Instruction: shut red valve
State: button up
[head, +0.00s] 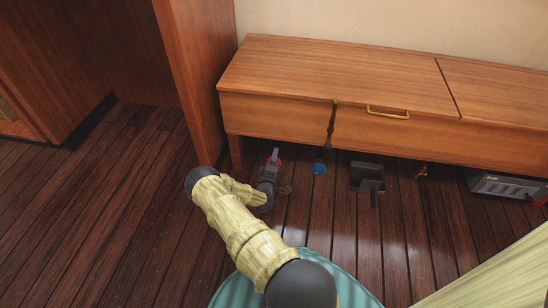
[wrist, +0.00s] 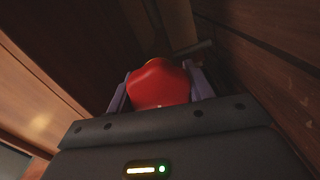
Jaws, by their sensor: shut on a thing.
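The red valve handle (wrist: 160,85) fills the middle of the wrist view, between the two greyish-purple fingers of my gripper (wrist: 158,92). The fingers are on either side of it and shut on it. A bit of yellow shows just behind its top. In the head view, my gripper (head: 273,158) is low by the floor, under the front left part of the bench, with only a little red showing beside it. The valve's body and pipe are mostly hidden by my gripper and the dark view, so I cannot tell the handle's turn angle.
A wooden bench (head: 340,75) with a yellow lid handle (head: 387,112) overhangs the spot. A wooden panel (head: 195,70) stands left. Left floor is clear.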

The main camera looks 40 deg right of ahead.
jog(key=m+p, duration=0.2)
jog(key=m, duration=0.1)
jog(key=m+p, duration=0.1)
jog(key=m, duration=0.3)
jog(key=shift+s+r+p, duration=0.1)
jog(key=shift+r+p, duration=0.1)
jog(key=shift+p, duration=0.15)
jog(key=m+p, duration=0.1)
jog(key=m, duration=0.3)
jog(key=shift+d+p, duration=0.1)
jog(key=shift+p, duration=0.3)
jog(key=shift+f+m+p, duration=0.1)
jog(key=shift+m+p, duration=0.55)
jog(key=shift+m, duration=0.95)
jog(key=o, duration=0.9)
jog(key=shift+o, duration=0.2)
